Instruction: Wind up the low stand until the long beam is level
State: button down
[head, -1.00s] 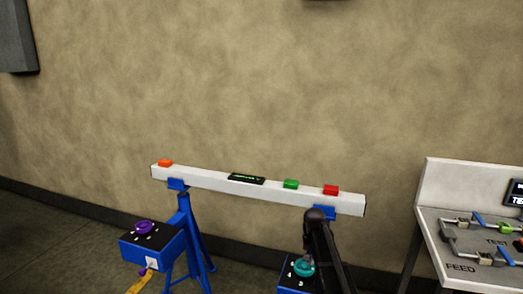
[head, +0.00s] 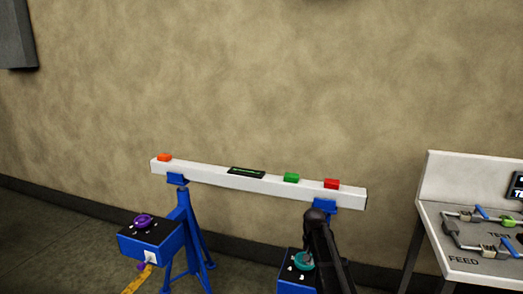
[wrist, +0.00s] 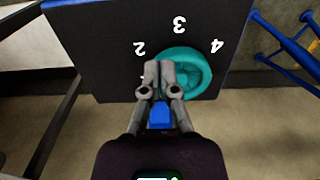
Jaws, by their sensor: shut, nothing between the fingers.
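The long white beam (head: 212,185) rests on two blue stands in the head view and slopes down to the right in the picture. A dark display with a green mark (head: 246,171) sits on its top. The right stand has a box (head: 290,287) with a teal knob (head: 302,262), partly hidden by my arm. The left stand's box (head: 150,249) has a purple knob (head: 143,220). In the wrist view my gripper (wrist: 160,68) is shut and empty, its fingertips over the left part of the teal knob (wrist: 196,75). I cannot tell whether they touch it.
A bench with pipework (head: 480,240) stands at the right. White numbers ring the teal knob.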

jog(key=shift+f+b, duration=1.45)
jog(key=shift+f, duration=0.35)
jog(key=shift+w, duration=0.3)
jog(key=shift+w+a, duration=0.1)
jog(key=shift+a, duration=1.05)
jog(key=shift+w+a, duration=0.6)
jog(key=shift+a, duration=0.35)
dwell(0.5)
jog(key=shift+s+a, duration=0.3)
jog(key=shift+s, duration=0.05)
dwell(0.5)
notch_tip(320, 180, up, 6)
jog(key=p, duration=0.6)
jog(key=shift+d, duration=0.1)
